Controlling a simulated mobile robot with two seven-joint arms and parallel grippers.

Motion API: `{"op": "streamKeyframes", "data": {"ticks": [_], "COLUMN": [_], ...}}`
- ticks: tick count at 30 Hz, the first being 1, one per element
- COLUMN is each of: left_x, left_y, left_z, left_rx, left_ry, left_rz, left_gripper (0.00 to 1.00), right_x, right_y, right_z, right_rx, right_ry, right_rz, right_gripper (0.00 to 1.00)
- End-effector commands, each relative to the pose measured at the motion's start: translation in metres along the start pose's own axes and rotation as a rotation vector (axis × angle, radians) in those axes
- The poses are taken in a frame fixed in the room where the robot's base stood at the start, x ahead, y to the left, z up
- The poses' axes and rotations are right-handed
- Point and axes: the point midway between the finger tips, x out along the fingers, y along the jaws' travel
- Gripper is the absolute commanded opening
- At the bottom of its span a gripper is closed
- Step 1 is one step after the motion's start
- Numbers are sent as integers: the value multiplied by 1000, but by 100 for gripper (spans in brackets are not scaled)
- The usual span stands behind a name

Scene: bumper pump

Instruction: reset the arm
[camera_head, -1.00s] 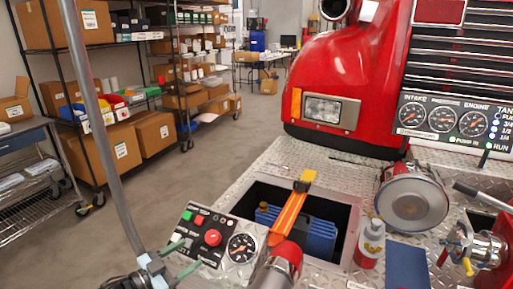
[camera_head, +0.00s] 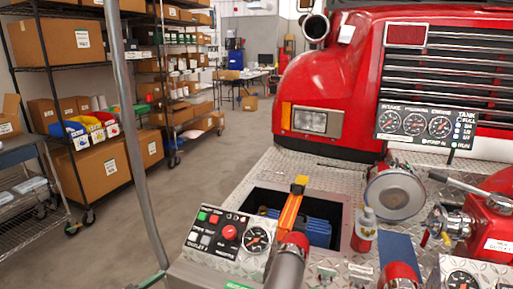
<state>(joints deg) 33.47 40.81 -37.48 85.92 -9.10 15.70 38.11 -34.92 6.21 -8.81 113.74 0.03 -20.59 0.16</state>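A thin green piece (camera_head: 152,279), which looks like a fingertip of my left gripper, shows at the bottom edge, left of the control panel (camera_head: 228,235). The rest of that gripper is out of frame, so its opening and any hold cannot be seen. My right gripper is not in view.
A grey pole (camera_head: 131,130) stands at the left, close to the green piece. Shelves (camera_head: 62,70) stand behind clear floor.

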Motion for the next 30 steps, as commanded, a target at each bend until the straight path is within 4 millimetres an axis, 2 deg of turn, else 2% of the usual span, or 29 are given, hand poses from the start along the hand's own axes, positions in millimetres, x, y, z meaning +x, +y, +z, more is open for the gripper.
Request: {"op": "streamKeyframes", "data": {"ticks": [1,8,14,20,24,30], "left_x": [-3,-20,-56,-109,-156,-225], "left_y": [15,66,125,182,218,261], "left_z": [6,33,63,90,105,119], "left_rx": [-22,-96,-189,-281,-339,-400], "left_ry": [-8,-66,-171,-327,-459,-648], "left_rz": [-4,-55,-128,-212,-265,-320], "left_gripper": [61,61,61,61,61,61], "right_x": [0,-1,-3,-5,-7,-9], "right_y": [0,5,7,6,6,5], "right_z": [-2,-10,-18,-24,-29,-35], "right_rx": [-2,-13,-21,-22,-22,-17], "right_ry": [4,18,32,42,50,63], "right_rz": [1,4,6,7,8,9], "right_gripper": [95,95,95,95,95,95]}}
